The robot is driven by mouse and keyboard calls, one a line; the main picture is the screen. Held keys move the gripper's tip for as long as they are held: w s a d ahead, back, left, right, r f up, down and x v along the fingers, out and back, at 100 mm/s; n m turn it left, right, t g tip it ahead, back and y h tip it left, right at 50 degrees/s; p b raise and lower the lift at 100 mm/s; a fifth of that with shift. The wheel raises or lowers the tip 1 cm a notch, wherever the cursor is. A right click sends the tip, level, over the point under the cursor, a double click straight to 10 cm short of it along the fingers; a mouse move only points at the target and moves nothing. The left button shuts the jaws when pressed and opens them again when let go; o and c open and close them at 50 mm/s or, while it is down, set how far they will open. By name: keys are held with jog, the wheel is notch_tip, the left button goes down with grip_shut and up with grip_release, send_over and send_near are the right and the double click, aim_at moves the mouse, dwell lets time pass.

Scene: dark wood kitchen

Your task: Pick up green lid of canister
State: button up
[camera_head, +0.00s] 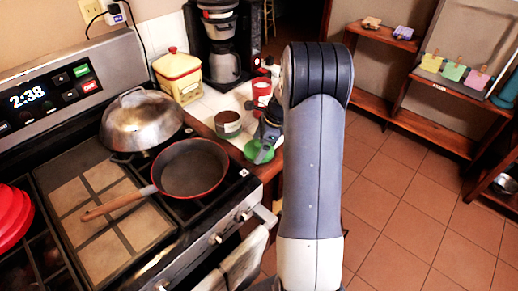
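The green lid (259,151) is near the front edge of the white-tiled counter, right of the stove. A brownish open canister (228,124) with a green band near its base stands just behind and left of it. My gripper (264,140) is small and dark in this view, at or just above the lid, mostly hidden behind my own arm. I cannot tell whether its fingers touch the lid or how far apart they are.
A red-rimmed pan (190,170) and a domed metal lid (141,120) sit on the stove. Wooden shelves (437,130) are at right; the tiled floor between is clear.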

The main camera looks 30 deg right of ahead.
jog(key=c, duration=0.4)
jog(key=shift+o, duration=0.2)
